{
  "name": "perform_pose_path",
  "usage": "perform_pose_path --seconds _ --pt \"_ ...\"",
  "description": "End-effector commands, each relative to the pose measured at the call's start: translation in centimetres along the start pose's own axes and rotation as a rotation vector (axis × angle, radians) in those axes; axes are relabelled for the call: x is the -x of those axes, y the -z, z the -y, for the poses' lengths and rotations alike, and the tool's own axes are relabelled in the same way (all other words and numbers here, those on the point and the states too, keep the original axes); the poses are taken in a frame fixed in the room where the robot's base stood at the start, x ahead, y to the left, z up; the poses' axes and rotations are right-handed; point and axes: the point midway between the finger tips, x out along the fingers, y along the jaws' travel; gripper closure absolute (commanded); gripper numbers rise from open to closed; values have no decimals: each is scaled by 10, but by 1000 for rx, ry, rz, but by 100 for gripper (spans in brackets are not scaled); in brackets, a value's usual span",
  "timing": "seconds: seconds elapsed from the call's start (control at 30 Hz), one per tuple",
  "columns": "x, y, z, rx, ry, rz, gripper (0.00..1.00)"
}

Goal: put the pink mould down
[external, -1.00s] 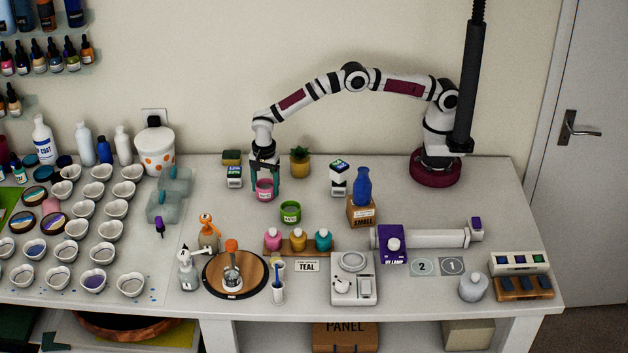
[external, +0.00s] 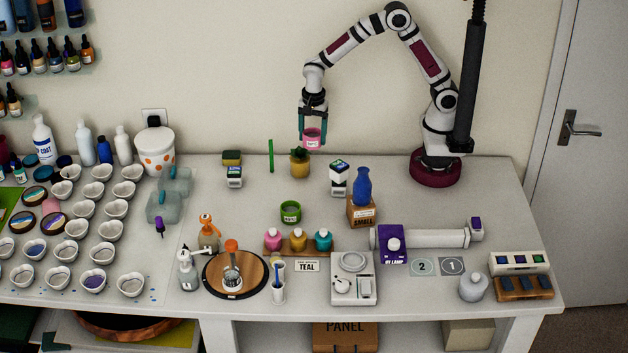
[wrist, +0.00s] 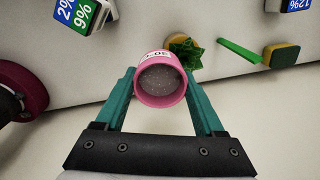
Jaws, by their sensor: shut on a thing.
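The pink mould (external: 313,143) is a round pink cup with a white label. My gripper (external: 312,133) is shut on it and holds it in the air above the back of the table, just above the potted plant in the external view. The wrist view shows the pink mould (wrist: 160,82) between my gripper's two teal fingers, its round opening facing the camera and a grey speckled inside showing. Part of its label is cut off by the rim.
A potted plant (external: 300,164) stands close below the mould. A green stick (external: 271,156) and a sponge (external: 232,157) are left of it, a green cup (external: 290,211) in front.

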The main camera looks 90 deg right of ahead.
Motion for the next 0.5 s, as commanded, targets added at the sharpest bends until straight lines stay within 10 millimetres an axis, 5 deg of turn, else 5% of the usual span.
perform_pose_path --seconds 0.2,0.5 --pt "-5 49 -74 -16 1 5 97" --pt "-59 56 -91 -18 -6 4 97"
